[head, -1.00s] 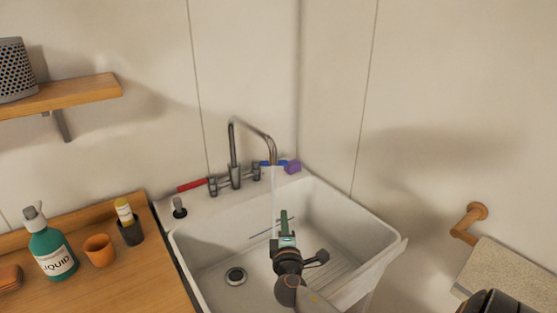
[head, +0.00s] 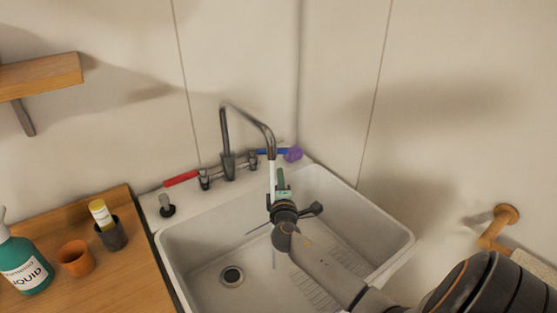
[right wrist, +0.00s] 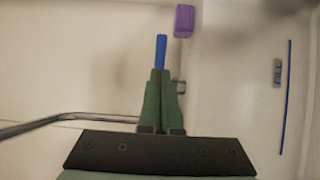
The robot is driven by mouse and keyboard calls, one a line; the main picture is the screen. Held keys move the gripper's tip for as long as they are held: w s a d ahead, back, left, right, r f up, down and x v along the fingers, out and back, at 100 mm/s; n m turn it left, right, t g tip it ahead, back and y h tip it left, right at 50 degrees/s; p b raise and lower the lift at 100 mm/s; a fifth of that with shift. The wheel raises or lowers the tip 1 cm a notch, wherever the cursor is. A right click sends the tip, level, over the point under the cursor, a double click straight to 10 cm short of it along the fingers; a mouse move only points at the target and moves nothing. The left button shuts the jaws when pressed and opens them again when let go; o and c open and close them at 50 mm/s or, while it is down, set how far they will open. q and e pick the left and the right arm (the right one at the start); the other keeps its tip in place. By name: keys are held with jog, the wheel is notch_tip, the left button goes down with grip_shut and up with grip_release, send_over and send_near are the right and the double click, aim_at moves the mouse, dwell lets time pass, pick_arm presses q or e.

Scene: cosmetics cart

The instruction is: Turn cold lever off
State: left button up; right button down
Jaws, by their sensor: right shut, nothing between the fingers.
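The blue cold lever (head: 268,152) sticks out to the right from the tap (head: 229,163) at the sink's back rim. A white stream of water (head: 272,178) falls from the spout. My right gripper (head: 281,176) is over the sink, in front of the blue lever, with its green fingers together and empty. In the right wrist view the blue lever (right wrist: 161,50) shows just beyond the closed fingertips (right wrist: 159,76); I cannot tell whether they touch. My left gripper is not in view.
The red lever (head: 181,178) points left. A purple block (head: 294,154) sits by the blue lever's end. The white sink (head: 397,232) is against the corner walls. A wooden counter (head: 125,277) at left holds a teal bottle (head: 22,265), an orange cup (head: 76,258) and a dark cup (head: 112,236).

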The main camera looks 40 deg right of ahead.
aim_at(280, 153)
jog(key=b+x, duration=0.2)
jog(key=x, duration=0.5)
jog(key=shift+w+d+f, duration=0.1)
jog(key=shift+w+d, duration=0.15)
jog(key=shift+w, duration=0.1)
jog(key=shift+w+d+b, duration=0.45)
jog(key=shift+w, duration=0.15)
jog(key=shift+d, duration=0.1)
jog(key=shift+w+d+n+t+y+b, duration=0.15)
jog(key=shift+d+n+t+y+b, duration=0.35)
jog(key=shift+y, duration=0.3)
jog(key=shift+w+d+n+t+y+b, duration=0.3)
jog(key=shift+n+t+y, duration=0.2)
jog(key=shift+n+y, duration=0.25)
jog(key=shift+w+d+y, duration=0.1)
jog(key=shift+d+y, duration=0.1)
jog(key=shift+y, duration=0.15)
jog(key=shift+w+d+b, duration=0.85)
jog(key=shift+w+b, duration=0.15)
jog(key=shift+b, duration=0.1)
jog(key=shift+w+d, duration=0.1)
jog(key=shift+w, duration=0.05)
jog(key=shift+r, duration=0.25)
